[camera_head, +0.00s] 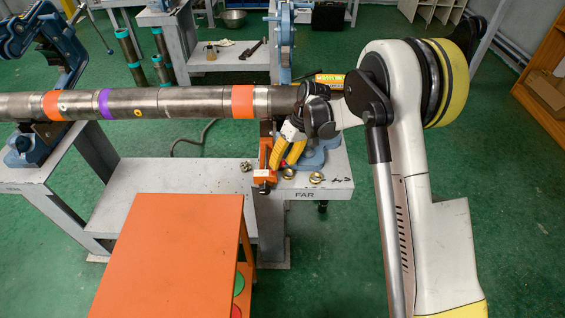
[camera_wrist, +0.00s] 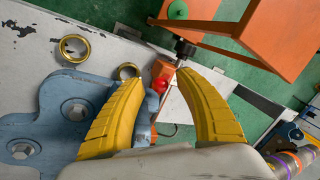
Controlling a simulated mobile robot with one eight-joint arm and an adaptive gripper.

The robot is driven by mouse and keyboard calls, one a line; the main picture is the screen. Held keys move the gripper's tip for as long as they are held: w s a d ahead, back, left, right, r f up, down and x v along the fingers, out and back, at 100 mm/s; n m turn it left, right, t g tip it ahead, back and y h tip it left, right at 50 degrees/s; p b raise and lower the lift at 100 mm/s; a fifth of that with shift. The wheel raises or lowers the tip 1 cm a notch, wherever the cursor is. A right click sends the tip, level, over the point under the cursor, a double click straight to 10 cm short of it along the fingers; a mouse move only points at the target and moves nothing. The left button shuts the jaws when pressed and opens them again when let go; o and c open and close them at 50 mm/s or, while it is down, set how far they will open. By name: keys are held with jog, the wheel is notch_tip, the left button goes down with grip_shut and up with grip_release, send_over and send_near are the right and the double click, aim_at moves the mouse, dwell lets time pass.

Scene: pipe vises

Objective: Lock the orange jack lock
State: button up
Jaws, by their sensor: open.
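The orange jack lock (camera_head: 264,160) stands upright at the front left edge of the right stand, below the pipe. In the wrist view it (camera_wrist: 168,71) shows between and just beyond my fingertips, beside a red knob (camera_wrist: 160,84) and a black round end. My gripper (camera_head: 283,157) is just to its right in the head view, with yellow fingers pointing down. In the wrist view my gripper (camera_wrist: 161,77) is open, one finger on each side of the lock and knob. I cannot tell whether either finger touches the lock. My gripper and wrist hide part of the blue vise.
The long steel pipe (camera_head: 190,102) lies across the stands above the gripper. The blue vise base (camera_head: 322,152) is close beside my fingers. Brass rings (camera_head: 288,173) lie on the stand top. An orange cabinet (camera_head: 172,255) stands in front. Green floor is clear at right.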

jog(key=v, duration=1.1)
jog(key=shift+r, duration=0.3)
jog(key=shift+d, duration=0.1)
jog(key=s+d+r+m+t+h, duration=0.3)
jog(key=s+d+r, duration=0.4)
jog(key=s+r, duration=0.6)
jog(key=s+d+m+t, duration=0.1)
jog(key=s+d+t, duration=0.1)
jog(key=s, duration=0.5)
jog(key=s+d+f+m+t, duration=0.1)
jog(key=s+d+m+t, duration=0.1)
jog(key=s, duration=0.6)
jog(key=shift+d+f+m+t+h, duration=0.35)
jog(key=shift+d+t, duration=0.25)
jog(key=shift+d, duration=0.55)
